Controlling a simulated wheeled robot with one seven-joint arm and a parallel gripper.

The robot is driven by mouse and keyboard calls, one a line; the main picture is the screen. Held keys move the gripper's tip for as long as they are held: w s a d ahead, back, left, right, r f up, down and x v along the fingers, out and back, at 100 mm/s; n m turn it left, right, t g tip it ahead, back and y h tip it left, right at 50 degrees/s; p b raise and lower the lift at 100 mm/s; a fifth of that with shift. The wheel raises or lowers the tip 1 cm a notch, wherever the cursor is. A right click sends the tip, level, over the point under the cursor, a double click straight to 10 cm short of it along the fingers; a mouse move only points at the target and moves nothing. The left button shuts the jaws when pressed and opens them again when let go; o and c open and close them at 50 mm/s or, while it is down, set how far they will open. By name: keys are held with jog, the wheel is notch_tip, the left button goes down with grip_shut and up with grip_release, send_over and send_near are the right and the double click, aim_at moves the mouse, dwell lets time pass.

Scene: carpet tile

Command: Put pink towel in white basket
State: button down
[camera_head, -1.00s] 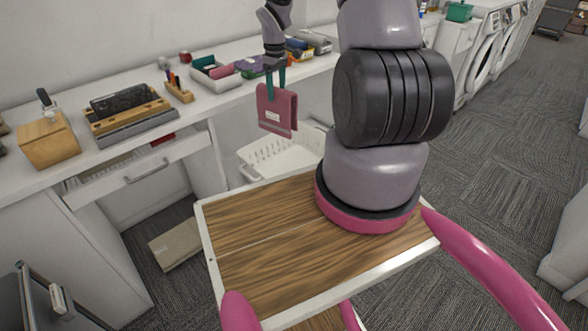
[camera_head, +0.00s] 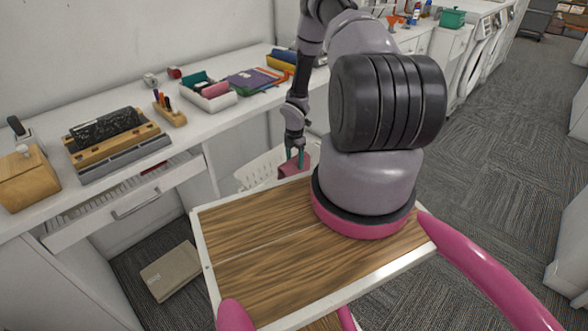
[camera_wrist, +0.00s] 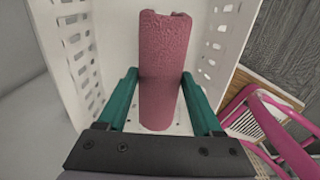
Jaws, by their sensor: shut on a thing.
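The pink towel (camera_wrist: 162,70) is between the green fingers of my gripper (camera_wrist: 160,95) in the wrist view. The gripper is shut on it. The white basket (camera_wrist: 100,40), with slotted walls, surrounds the towel in that view, and its white floor shows beside the towel. In the head view my gripper (camera_head: 296,157) points down at the basket (camera_head: 262,166), with the towel (camera_head: 292,168) below the fingertips. The tray on my body hides the basket's near side and the towel's lower part. I cannot tell whether the towel touches the basket floor.
A white counter (camera_head: 205,125) runs along the wall. It bears a white bin (camera_head: 210,97) with a pink item and a wooden pen holder (camera_head: 170,110). An open drawer (camera_head: 125,195) juts out at left. A beige box (camera_head: 170,270) lies on the carpet.

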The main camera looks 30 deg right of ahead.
jog(key=shift+f, duration=1.9)
jog(key=shift+c, duration=0.2)
grip_release()
notch_tip(320, 180, up, 12)
jog(key=shift+r, duration=0.15)
